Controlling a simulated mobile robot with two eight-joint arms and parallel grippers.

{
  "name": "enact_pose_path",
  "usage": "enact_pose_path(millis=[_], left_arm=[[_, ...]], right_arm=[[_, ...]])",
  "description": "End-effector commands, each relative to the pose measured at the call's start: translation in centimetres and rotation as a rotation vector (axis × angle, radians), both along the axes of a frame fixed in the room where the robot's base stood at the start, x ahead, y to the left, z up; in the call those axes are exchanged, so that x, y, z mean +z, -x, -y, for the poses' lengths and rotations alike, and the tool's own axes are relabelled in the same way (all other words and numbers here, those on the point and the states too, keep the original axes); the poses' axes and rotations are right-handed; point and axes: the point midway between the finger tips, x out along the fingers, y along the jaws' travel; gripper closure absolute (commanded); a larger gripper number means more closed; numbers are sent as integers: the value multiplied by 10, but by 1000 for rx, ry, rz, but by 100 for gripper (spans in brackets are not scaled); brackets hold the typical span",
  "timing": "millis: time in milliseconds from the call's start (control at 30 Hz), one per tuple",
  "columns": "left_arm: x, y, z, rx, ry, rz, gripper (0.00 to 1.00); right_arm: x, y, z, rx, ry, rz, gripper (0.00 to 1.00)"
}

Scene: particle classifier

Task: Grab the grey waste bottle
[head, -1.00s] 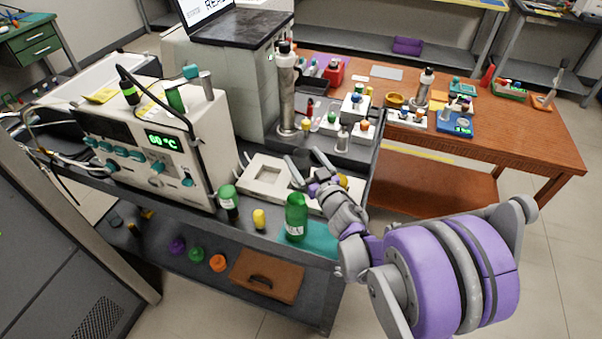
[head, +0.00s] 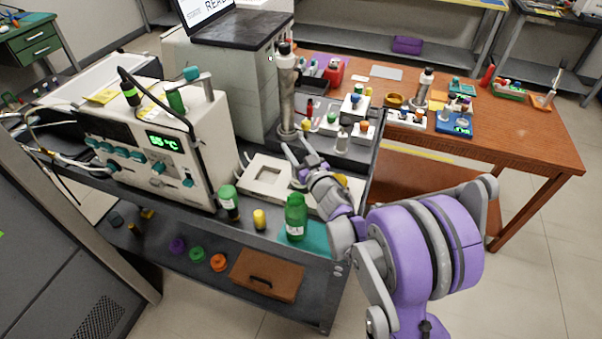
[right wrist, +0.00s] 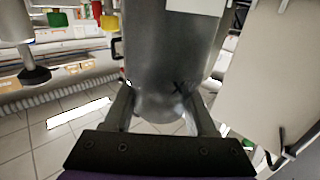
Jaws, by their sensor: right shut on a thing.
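The grey waste bottle (head: 287,88) is tall, with a black-and-white top, and stands near upright at the back of the cart, beside the white housing. My right gripper (head: 297,146) is at its lower part, with fingers on either side. In the right wrist view the bottle's grey body (right wrist: 168,60) fills the space between the fingers (right wrist: 160,112), and the gripper is shut on it. A pale label shows at the top of that view. The left gripper is not in view.
A white tray (head: 246,188) lies below the gripper. Racks with small vials (head: 355,105) crowd the right of the grey bottle.

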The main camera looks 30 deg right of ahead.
Motion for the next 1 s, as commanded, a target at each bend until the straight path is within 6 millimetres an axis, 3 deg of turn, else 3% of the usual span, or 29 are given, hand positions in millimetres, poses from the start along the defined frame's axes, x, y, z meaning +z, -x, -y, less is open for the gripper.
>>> enact_pose_path(millis=[33, 200, 733, 1000], left_arm=[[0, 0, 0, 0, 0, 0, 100], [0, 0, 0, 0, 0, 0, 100], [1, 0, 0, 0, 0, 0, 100], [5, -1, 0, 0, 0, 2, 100]], right_arm=[[0, 0, 0, 0, 0, 0, 71], [0, 0, 0, 0, 0, 0, 100], [4, 0, 0, 0, 0, 0, 100], [37, 0, 0, 0, 0, 1, 100]])
